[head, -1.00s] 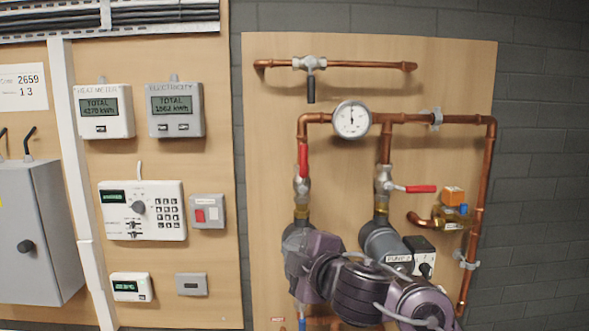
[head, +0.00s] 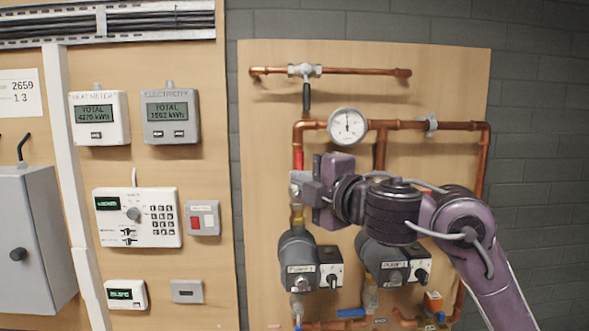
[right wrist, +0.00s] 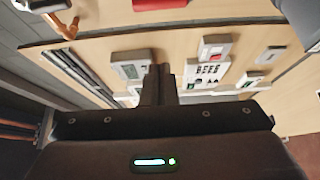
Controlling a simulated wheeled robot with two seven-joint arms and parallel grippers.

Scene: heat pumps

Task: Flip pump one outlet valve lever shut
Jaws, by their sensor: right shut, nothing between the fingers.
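The pump one outlet valve lever (head: 298,160) is red and points up along the left copper pipe, above pump one (head: 299,250). Its lower end and much of the valve body are hidden by my right gripper. My right gripper (head: 299,184) is shut and empty, at the valve just below the red lever. I cannot tell whether it touches the valve. In the right wrist view its two fingers (right wrist: 158,84) are together, and a red piece (right wrist: 160,4) shows at the top edge. My left gripper is not in view.
A pressure gauge (head: 347,126) sits on the pipe above my right arm. Pump two (head: 383,255) and its pipe stand to the right; my arm covers that pipe's valve. Meters (head: 172,117) and a keypad controller (head: 137,217) hang on the left board.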

